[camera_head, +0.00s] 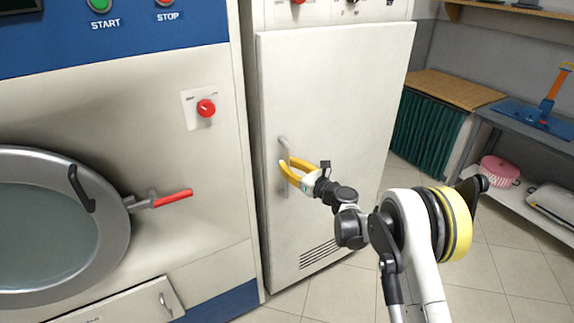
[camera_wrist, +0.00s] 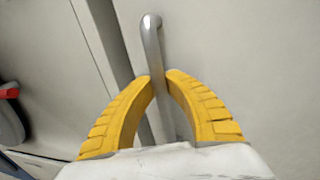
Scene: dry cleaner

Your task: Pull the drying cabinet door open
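The drying cabinet door (camera_head: 345,95) is a tall pale panel with vent slots low down. It stands flush or nearly flush with the cabinet; I cannot tell if it is slightly ajar. Its grey vertical bar handle (camera_head: 284,146) is near the left edge. My gripper (camera_head: 284,168) has yellow curved fingers, one on each side of the handle. In the wrist view, the handle (camera_wrist: 151,38) runs between the two fingertips (camera_wrist: 159,76), which appear to close on it. The lower part of the handle is partly hidden by the fingers.
A large washer (camera_head: 120,90) stands close on the left, with a round door and a red-handled latch (camera_head: 174,199) sticking out. Tiled floor (camera_head: 500,270) is open at right. A bench with a green curtain (camera_head: 428,132) and a shelf unit (camera_head: 520,125) stand farther right.

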